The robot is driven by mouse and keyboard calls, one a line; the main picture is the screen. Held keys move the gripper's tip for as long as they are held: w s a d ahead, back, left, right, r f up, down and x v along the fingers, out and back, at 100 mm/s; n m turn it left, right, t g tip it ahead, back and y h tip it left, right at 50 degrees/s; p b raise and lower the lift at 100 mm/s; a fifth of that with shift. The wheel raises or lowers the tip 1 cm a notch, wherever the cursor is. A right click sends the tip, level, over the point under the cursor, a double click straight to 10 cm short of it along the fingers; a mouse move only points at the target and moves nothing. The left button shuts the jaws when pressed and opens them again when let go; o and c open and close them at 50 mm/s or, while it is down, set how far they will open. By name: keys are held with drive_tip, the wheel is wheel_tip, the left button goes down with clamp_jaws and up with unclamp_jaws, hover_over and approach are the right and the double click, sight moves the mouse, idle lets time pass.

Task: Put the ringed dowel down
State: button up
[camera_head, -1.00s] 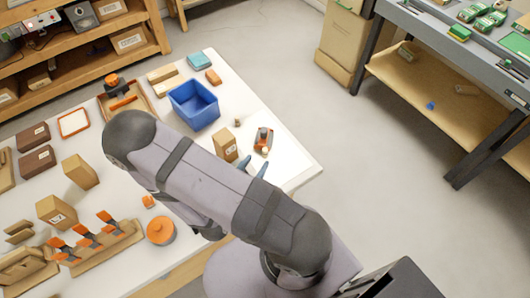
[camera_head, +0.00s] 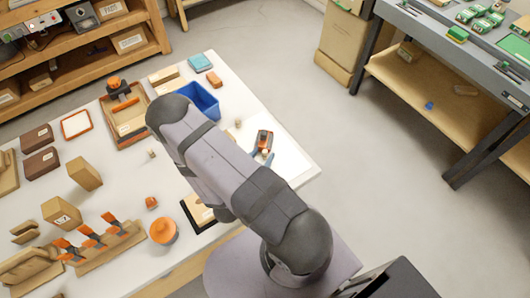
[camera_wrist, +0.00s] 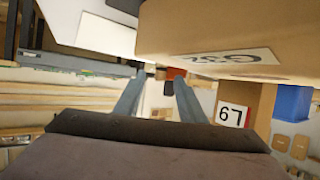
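My gripper (camera_head: 262,154) is partly hidden by my arm; its two blue-grey fingers show at the right side of the bench. In the wrist view the fingers (camera_wrist: 158,84) stand apart with a clear gap. A small pale piece (camera_head: 265,152), possibly the ringed dowel, is by the fingertips, near an orange and dark tool (camera_head: 264,138). It is too small to make out a ring or contact. Another small brown peg (camera_head: 238,123) stands to the upper left of the tool.
A blue bin (camera_head: 203,97) is partly behind my arm. The bench's right corner (camera_head: 297,168) is bare.

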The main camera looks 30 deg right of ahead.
drive_tip(key=shift+w+d+f, duration=0.1)
drive_tip(key=shift+d, duration=0.1)
clamp_jaws()
idle(0.4)
wheel_tip(320, 180, up, 10)
idle(0.8)
